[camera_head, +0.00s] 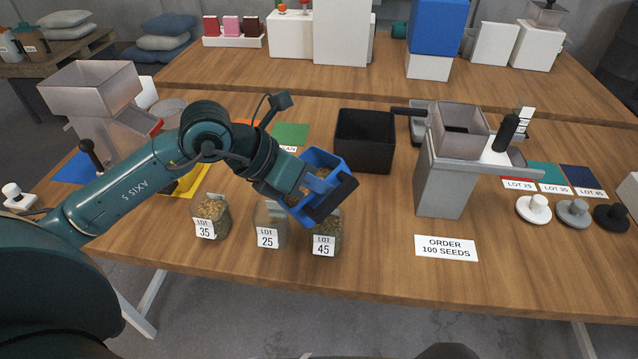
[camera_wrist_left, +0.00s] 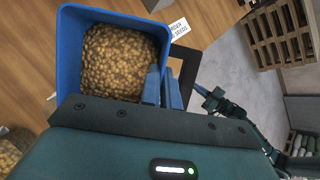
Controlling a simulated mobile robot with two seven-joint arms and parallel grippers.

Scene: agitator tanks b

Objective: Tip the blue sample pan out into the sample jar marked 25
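My left gripper (camera_head: 318,184) is shut on the blue sample pan (camera_head: 325,160), which it holds tilted above the front row of jars. In the left wrist view the pan (camera_wrist_left: 72,50) holds a heap of brown seeds (camera_wrist_left: 118,62). The sample jar marked 25 (camera_head: 268,228) stands in the middle of the row, below and left of the pan; the pan and gripper partly hide it, and its fill is unclear. A teal arm end (camera_wrist_left: 215,101), likely my right one, shows small in the left wrist view; its finger state is unclear.
The jar marked 35 (camera_head: 211,215) stands left of jar 25, and the jar marked 45 (camera_head: 325,236) right, close below the pan. Both hold seeds. A black bin (camera_head: 364,140) and a grey hopper stand (camera_head: 443,185) are behind and right. Bare wood lies around the order card (camera_head: 446,247).

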